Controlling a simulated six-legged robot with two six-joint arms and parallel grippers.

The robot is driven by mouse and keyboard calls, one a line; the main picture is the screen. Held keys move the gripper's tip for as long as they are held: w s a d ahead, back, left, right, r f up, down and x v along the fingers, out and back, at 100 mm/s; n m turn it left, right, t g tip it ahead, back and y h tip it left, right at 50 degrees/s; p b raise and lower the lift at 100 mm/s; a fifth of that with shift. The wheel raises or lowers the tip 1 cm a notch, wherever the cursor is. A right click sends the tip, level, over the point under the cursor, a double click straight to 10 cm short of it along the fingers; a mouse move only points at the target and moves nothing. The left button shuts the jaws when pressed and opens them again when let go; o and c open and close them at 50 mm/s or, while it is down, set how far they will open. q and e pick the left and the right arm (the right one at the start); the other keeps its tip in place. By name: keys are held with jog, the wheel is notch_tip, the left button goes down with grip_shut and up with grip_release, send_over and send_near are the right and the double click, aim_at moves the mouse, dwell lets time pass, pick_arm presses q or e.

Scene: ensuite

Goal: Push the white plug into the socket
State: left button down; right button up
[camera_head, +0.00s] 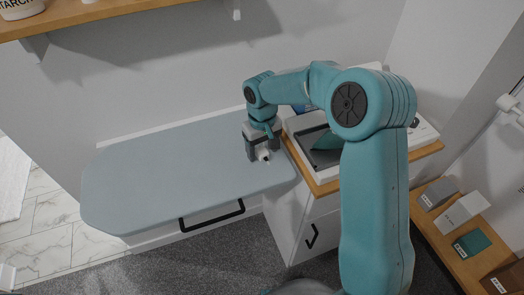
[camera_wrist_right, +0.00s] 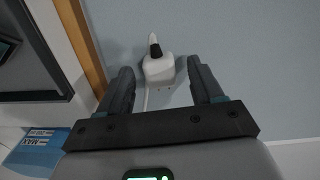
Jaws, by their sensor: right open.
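A small white object with a dark tip, which looks like the white plug (camera_wrist_right: 158,69), is over the grey-blue board. A pale strip, possibly its cord, runs down from it in the wrist view. In the head view the plug (camera_head: 264,155) shows below my right gripper (camera_head: 260,151). The fingers are open, one on each side of the plug, with gaps visible in the wrist view. I cannot make out a socket in either view. My left gripper is not in view.
The grey-blue board (camera_head: 170,180) is otherwise clear. A wood-edged cabinet (camera_head: 320,187) with a dark tray-like object stands to its right. A blue box (camera_wrist_right: 36,150) shows in the wrist view. A wooden shelf (camera_head: 120,14) is above; several boxes sit on a low shelf at right.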

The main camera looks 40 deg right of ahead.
jog(key=shift+f, duration=0.3)
jog(key=c, duration=1.1)
jog(key=shift+c, duration=0.2)
